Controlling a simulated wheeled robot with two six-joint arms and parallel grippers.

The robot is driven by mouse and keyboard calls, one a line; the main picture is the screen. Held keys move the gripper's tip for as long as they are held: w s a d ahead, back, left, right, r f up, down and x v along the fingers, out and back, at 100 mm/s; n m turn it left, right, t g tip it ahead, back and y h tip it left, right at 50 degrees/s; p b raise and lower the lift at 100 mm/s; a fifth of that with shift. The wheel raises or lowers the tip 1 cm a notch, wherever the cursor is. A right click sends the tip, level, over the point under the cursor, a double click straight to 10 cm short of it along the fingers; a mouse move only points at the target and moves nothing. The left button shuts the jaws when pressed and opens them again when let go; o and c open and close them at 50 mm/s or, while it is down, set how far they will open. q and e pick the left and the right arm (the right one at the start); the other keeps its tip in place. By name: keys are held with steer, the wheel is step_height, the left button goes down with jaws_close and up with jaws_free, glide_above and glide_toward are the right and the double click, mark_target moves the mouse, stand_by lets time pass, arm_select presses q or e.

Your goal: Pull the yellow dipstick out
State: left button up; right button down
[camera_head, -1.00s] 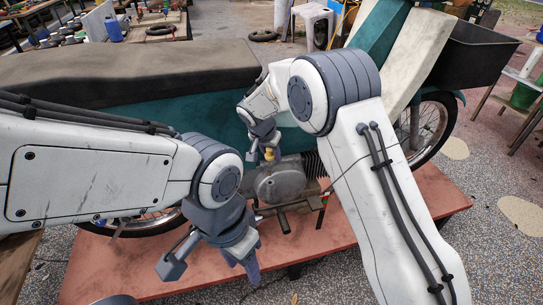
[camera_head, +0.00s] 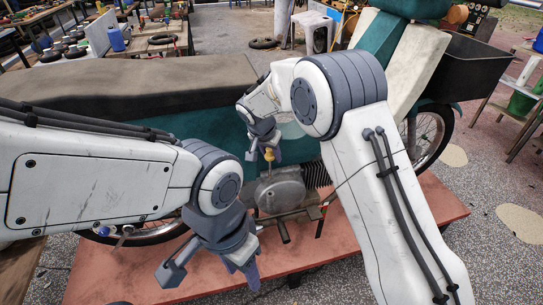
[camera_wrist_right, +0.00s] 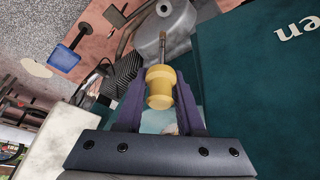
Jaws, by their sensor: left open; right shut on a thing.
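The yellow dipstick (camera_head: 269,155) is above the grey engine case (camera_head: 281,190), with some of its rod showing below the cap. In the right wrist view the yellow cap (camera_wrist_right: 160,86) sits between the two fingers of my right gripper (camera_wrist_right: 160,104). A thin brown rod runs from the cap toward the engine case (camera_wrist_right: 168,25); I cannot tell whether its tip is still inside. My right gripper (camera_head: 264,150) is shut on the cap. My left gripper (camera_head: 208,272) is open and empty, in front of the engine above the red platform.
The green and white motorcycle (camera_head: 210,128) stands on a red platform (camera_head: 340,240). Its dark seat (camera_head: 130,78) is behind my left arm. My right forearm covers part of the front. A black box (camera_head: 462,55) is at the right. Gravel floor lies around the platform.

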steer(key=shift+r+p, duration=1.05)
steer(key=shift+r, duration=0.85)
